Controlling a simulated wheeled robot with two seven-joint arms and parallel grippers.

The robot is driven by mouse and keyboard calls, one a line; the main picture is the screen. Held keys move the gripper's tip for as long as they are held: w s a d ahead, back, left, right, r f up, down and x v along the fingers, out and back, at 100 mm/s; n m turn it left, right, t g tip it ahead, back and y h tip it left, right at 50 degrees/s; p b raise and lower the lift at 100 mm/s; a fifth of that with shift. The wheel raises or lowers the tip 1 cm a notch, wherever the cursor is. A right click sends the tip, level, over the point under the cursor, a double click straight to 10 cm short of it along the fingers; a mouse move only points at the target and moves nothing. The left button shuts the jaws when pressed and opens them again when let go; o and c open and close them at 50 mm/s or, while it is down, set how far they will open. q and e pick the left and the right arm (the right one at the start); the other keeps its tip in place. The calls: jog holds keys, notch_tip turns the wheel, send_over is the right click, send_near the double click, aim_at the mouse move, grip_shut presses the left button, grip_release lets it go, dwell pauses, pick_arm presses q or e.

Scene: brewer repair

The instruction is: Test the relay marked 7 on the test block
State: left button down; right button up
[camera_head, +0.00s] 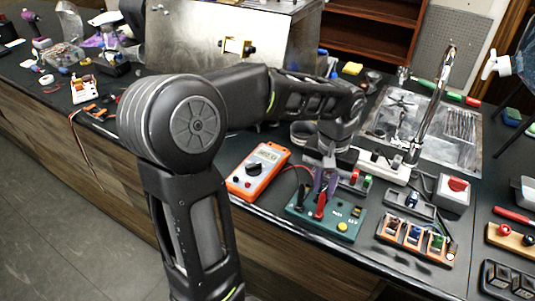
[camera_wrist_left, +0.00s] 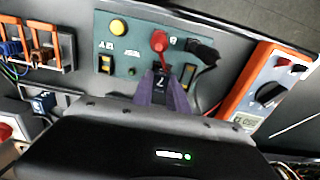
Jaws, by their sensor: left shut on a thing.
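My left gripper (camera_head: 324,184) reaches over the near part of the bench, its purple fingers at the green test block (camera_head: 348,225). In the left wrist view the gripper (camera_wrist_left: 163,88) is shut on a small black relay marked 7 (camera_wrist_left: 161,82). The relay is at the edge of the test block (camera_wrist_left: 130,68), beside the red and black plugs; whether it is seated in a socket I cannot tell. The block carries a yellow button (camera_wrist_left: 118,27). The orange multimeter (camera_head: 259,170) lies left of the block, its display lit. My right gripper is not in view.
An orange rack (camera_head: 416,242) with several coloured parts stands right of the block. Behind it are a grey tray (camera_head: 409,205) with a dark blue part and a grey box with a red switch (camera_head: 456,186). A white strip and a metal tap (camera_head: 432,105) stand further back.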

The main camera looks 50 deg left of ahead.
pick_arm(q)
jog(key=shift+r+p, duration=1.95)
jog(key=shift+r, duration=0.6)
